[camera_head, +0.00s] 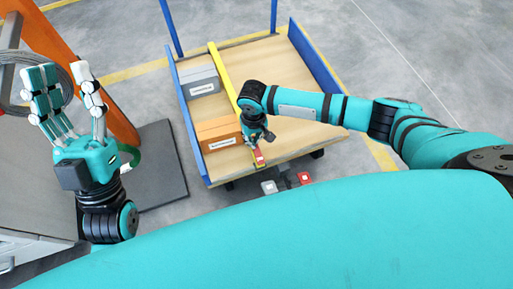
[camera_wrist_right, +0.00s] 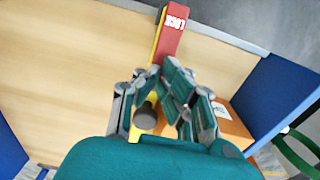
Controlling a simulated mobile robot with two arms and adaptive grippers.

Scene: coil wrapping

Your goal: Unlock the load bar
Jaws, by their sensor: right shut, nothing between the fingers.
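The yellow load bar (camera_head: 223,74) lies lengthwise across the wooden deck of a blue-sided cart. A red lever marked LOCK (camera_wrist_right: 171,35) sits at the bar's near end; it also shows in the head view (camera_head: 258,158). My right gripper (camera_head: 262,136) is over this end of the bar, just beside the lever. In the right wrist view its fingers (camera_wrist_right: 168,88) are shut and empty, with the lever beyond their tips. Part of the bar is hidden under the gripper. My left gripper (camera_head: 68,88) is open and empty, raised at the left, away from the cart.
A grey box (camera_head: 199,80) and an orange box (camera_head: 218,133) stand on the deck left of the bar. Blue side panels (camera_head: 313,58) edge the cart. Grey (camera_head: 269,187) and red (camera_head: 304,178) pedals are at its near edge. An orange post (camera_head: 60,45) stands at the left.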

